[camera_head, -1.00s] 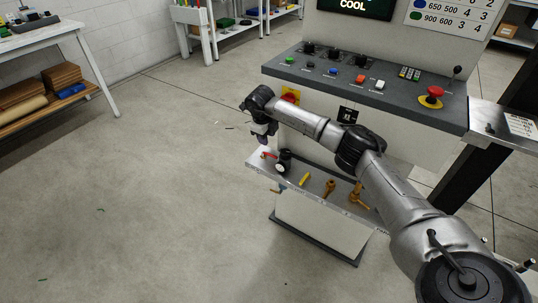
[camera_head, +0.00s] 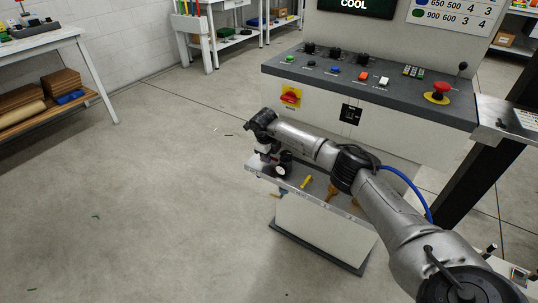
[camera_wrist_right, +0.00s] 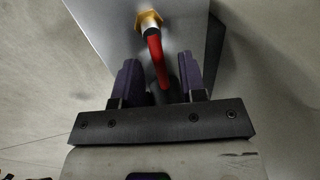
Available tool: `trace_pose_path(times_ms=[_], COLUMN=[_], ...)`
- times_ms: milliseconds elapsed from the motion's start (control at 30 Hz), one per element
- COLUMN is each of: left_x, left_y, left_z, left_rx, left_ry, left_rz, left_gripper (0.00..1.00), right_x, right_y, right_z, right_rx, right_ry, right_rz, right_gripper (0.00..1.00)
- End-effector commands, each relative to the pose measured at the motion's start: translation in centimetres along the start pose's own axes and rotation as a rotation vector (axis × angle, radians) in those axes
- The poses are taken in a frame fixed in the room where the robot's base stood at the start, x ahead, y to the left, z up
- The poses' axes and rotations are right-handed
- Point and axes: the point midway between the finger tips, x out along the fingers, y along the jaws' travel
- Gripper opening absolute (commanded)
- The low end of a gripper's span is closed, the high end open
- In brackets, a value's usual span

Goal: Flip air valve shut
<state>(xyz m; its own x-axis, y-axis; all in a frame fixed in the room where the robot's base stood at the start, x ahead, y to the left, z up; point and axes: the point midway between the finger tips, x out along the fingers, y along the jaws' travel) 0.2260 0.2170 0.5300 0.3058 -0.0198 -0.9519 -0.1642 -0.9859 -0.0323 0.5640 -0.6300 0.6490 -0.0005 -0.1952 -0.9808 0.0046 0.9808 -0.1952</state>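The air valve shows in the right wrist view as a red lever (camera_wrist_right: 157,62) on a brass fitting (camera_wrist_right: 149,20), beside a grey metal face. My right gripper (camera_wrist_right: 159,78) is open, with one dark purple finger on each side of the lever. A gap shows between the lever and each finger. In the head view my right gripper (camera_head: 267,155) points down at the left end of the narrow metal shelf under the console; the red lever is hidden there behind it. My left gripper is in neither view.
A black gauge (camera_head: 282,165) stands close to the right of my gripper on the shelf (camera_head: 300,187). A yellow handle (camera_head: 307,181) and brass fittings (camera_head: 331,193) are further right. The console (camera_head: 365,91) with buttons and a red rotary switch (camera_head: 290,96) rises behind.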

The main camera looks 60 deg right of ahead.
Motion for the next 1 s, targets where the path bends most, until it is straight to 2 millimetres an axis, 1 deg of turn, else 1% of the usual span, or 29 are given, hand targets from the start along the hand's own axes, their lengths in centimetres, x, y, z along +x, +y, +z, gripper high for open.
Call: trace_pose_path(times_ms=[67, 467, 833, 1000], left_x=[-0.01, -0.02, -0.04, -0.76], left_y=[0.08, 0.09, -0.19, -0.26], left_z=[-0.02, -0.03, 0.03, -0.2], left_rx=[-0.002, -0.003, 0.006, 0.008], left_ry=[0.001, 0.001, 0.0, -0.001], left_rz=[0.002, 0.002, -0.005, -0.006], left_gripper=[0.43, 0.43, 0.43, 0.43], right_x=[0.0, -0.02, -0.03, -0.24], right_y=[0.01, 0.01, -0.01, -0.28], right_z=[0.0, 0.0, -0.01, -0.32], right_rx=[0.0, 0.0, 0.001, 0.028], right_ry=[0.0, 0.0, 0.0, 0.006], right_rz=[0.0, 0.0, 0.0, -0.001], right_gripper=[0.38, 0.0, 0.0, 0.0])
